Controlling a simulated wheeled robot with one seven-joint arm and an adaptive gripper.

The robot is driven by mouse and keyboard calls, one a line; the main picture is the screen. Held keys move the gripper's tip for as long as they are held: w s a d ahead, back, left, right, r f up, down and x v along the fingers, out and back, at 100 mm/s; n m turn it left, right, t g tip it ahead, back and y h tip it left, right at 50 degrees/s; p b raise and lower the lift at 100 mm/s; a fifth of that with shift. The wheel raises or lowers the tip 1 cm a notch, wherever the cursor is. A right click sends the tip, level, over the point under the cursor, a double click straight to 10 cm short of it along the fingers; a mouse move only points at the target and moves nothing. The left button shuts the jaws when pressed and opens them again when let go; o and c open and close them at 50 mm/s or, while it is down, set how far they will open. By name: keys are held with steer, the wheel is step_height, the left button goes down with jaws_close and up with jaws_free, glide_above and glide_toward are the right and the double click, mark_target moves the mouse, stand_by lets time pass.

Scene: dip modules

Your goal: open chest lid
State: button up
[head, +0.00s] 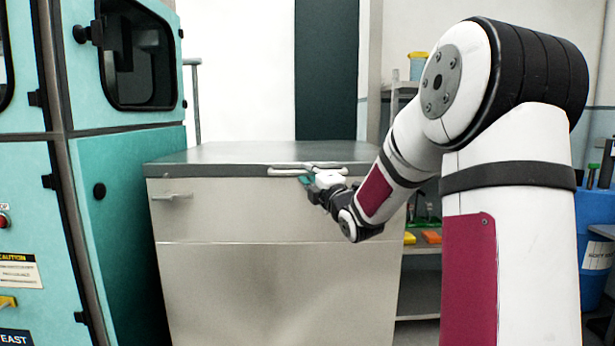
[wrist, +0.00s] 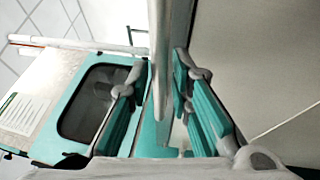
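The chest is a beige cabinet (head: 200,215) with a flat dark grey lid (head: 240,154), which lies closed on top. A pale bar handle (head: 285,172) runs along the lid's front edge, right of its middle. My gripper (head: 306,181) is at this handle, and the hand partly covers it in the head view. In the wrist view, the handle bar (wrist: 172,45) passes between the two teal-padded fingers of my gripper (wrist: 164,75). The fingers stand apart, one on each side of the bar, with a narrow gap showing. Contact with the bar is not clear.
A teal machine (head: 120,170) with a dark window stands close on the left. A smaller handle (head: 172,196) is on the chest's upper left front. A shelf (head: 420,295) with coloured bins and a blue barrel (head: 594,235) are on the right. Space above the lid looks clear.

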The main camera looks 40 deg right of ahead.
steer(key=shift+w+d+r, duration=0.1)
steer(key=shift+w, duration=0.55)
jaws_close()
steer(key=shift+r, duration=0.15)
